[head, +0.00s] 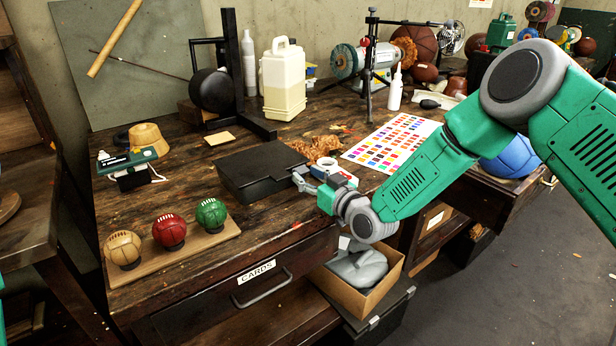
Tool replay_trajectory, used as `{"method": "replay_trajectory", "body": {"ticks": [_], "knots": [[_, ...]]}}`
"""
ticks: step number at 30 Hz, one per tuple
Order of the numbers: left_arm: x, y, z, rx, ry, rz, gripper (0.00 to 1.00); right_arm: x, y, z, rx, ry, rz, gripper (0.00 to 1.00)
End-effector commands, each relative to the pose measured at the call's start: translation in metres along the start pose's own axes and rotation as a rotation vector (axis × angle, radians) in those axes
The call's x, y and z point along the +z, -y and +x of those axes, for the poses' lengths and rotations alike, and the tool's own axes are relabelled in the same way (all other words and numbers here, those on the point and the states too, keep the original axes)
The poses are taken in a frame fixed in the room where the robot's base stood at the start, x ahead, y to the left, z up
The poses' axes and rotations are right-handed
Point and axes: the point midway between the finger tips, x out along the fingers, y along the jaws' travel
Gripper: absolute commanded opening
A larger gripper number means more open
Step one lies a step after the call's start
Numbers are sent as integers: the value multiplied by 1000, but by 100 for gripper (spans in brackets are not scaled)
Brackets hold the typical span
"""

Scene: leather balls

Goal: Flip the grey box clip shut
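The dark grey box (258,173) lies flat on the wooden workbench, left of the picture's middle, with its lid down. Its clip cannot be made out; the box's right end is partly behind my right gripper. My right gripper (298,177) is at the box's right front corner, its grey fingers pointing left at the box. I cannot tell whether the fingers touch it or how far apart they are. My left gripper is not in view.
Three leather balls, tan (123,248), red (169,230) and green (211,214), stand on a board in front. A white roll (327,165) is close behind my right gripper. A cardboard carton (374,296) sits below the bench edge. Bare bench lies between balls and box.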

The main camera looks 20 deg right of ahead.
Motion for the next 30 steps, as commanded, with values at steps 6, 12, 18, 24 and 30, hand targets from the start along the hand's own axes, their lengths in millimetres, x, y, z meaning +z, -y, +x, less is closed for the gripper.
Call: {"method": "replay_trajectory", "body": {"ticks": [6, 12, 18, 24, 30], "knots": [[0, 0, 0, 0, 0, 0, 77, 0, 0, 0, 0, 0, 0, 0], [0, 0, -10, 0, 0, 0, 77, -5, 0, 2, -1, 44, -3, 0], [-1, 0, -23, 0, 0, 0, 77, -7, 0, 4, -1, 138, -2, 0], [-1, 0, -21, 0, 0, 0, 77, -4, 0, 4, 0, 145, 0, 0], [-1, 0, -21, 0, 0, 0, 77, -5, 0, 4, 0, 144, 0, 36]]}}
